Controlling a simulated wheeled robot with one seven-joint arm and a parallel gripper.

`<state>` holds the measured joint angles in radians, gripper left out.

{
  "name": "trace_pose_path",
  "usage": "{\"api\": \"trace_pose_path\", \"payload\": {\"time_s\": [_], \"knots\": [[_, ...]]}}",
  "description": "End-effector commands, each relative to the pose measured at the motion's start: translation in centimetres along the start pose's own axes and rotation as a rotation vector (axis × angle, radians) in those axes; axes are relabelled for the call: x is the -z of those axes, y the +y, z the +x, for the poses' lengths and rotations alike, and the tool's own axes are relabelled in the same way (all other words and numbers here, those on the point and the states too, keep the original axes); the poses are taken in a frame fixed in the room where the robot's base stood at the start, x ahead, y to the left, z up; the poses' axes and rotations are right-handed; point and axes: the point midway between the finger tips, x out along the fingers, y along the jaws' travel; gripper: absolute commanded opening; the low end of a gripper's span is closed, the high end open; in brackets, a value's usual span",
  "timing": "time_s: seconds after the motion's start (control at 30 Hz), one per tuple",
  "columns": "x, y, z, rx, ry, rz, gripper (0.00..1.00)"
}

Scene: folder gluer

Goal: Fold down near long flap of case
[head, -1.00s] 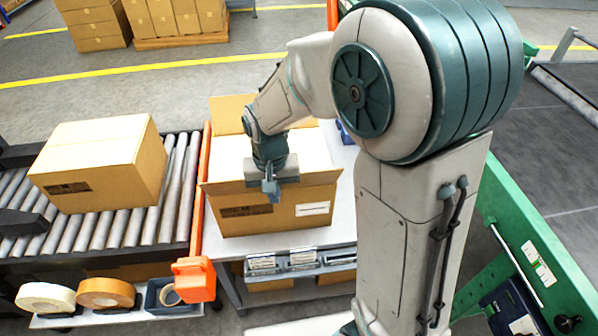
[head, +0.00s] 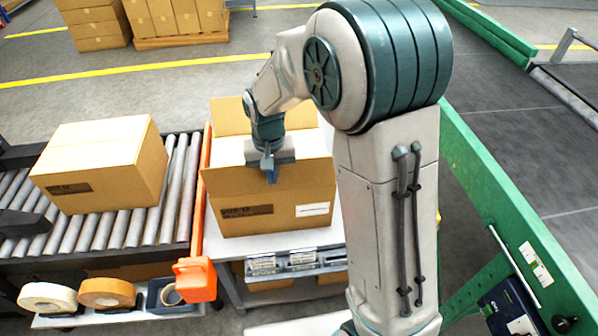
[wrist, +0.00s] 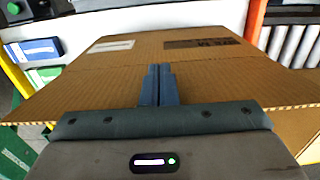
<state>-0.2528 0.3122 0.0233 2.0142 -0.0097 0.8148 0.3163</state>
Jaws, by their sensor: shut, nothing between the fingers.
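The open brown case (head: 235,222) stands on a pale table in the middle of the head view. Its near long flap (head: 230,185) stands up, roughly in line with the printed front wall. The far long flap (head: 228,117) also stands up, and a pale surface (head: 226,150) shows between them. My gripper (head: 270,178) is shut and empty, its fingers against or just in front of the near flap's outer side. In the wrist view the shut fingertips (wrist: 160,72) overlap the flap (wrist: 95,82) near its crease. Actual contact cannot be told.
A closed carton (head: 105,160) sits on the roller conveyor (head: 120,228) at left. An orange post and box (head: 194,280) stand between conveyor and table. Tape rolls (head: 107,292) lie at lower left. A green machine frame (head: 500,220) runs along the right.

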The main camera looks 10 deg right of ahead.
Motion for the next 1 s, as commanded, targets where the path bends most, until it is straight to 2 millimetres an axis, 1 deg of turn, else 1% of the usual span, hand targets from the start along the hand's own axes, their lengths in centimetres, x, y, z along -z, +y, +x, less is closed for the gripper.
{"api": "trace_pose_path", "payload": {"time_s": [0.03,0.13,0.53,0.83,1.0], "knots": [[0.5,0.0,0.0,0.000,-0.001,0.001,0.00],[1.2,0.1,0.0,0.000,-0.001,0.000,0.00],[1.5,0.0,0.0,0.000,-0.001,0.000,0.00],[4.2,0.0,0.1,0.000,0.000,0.001,0.00],[4.4,0.0,0.1,0.000,0.000,0.000,0.00]]}}
